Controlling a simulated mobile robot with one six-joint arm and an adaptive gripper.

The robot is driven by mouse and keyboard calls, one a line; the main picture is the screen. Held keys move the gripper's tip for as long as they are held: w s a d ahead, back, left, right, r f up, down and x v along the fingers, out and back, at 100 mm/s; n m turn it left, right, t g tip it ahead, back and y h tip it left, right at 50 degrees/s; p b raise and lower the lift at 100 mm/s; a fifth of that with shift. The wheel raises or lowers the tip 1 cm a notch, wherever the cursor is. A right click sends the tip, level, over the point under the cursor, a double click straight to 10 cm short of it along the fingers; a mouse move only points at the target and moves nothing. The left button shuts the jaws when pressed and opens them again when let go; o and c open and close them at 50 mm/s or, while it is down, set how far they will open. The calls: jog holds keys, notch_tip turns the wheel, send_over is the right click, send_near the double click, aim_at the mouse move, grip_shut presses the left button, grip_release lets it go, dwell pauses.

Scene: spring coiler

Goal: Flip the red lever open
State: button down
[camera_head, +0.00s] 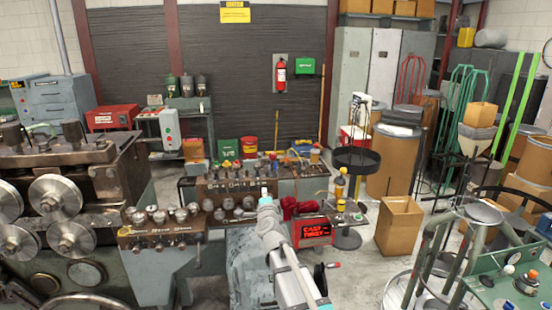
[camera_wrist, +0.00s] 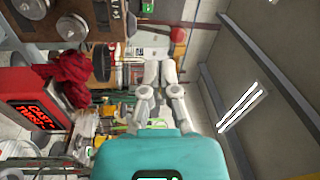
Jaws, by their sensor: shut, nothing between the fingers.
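My gripper (camera_head: 264,190) reaches out over the grey coiler bench in the head view, with my arm coming up from the lower right. In the wrist view its two pale fingers (camera_wrist: 160,66) meet at the tips, shut and empty. A round red knob (camera_wrist: 178,35) shows just beyond and to the right of the fingertips in the wrist view; I cannot tell whether it belongs to the red lever. In the head view a small red-tipped handle (camera_head: 333,265) sticks out beside a black wheel, right of my arm. No lever is clearly recognisable, and I see no contact.
A red sign box (camera_head: 312,232) and crumpled red cloth (camera_head: 290,207) sit right of my gripper. A row of metal knobs (camera_head: 160,214) lies to the left. A cardboard box (camera_head: 398,226) stands on the floor at right, with some bare floor around it.

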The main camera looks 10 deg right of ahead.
aim_at(273, 159)
jog(key=r+m+h, duration=0.1)
jog(key=d+m+h, duration=0.1)
jog(key=d+r+m+h, duration=0.1)
jog(key=shift+w+r+m+t+p, duration=0.3)
jog(key=shift+w+r+m, duration=0.05)
jog(key=shift+m, duration=0.05)
jog(key=p+x, duration=0.2)
jog(key=x, duration=1.2)
jog(key=shift+d, duration=0.1)
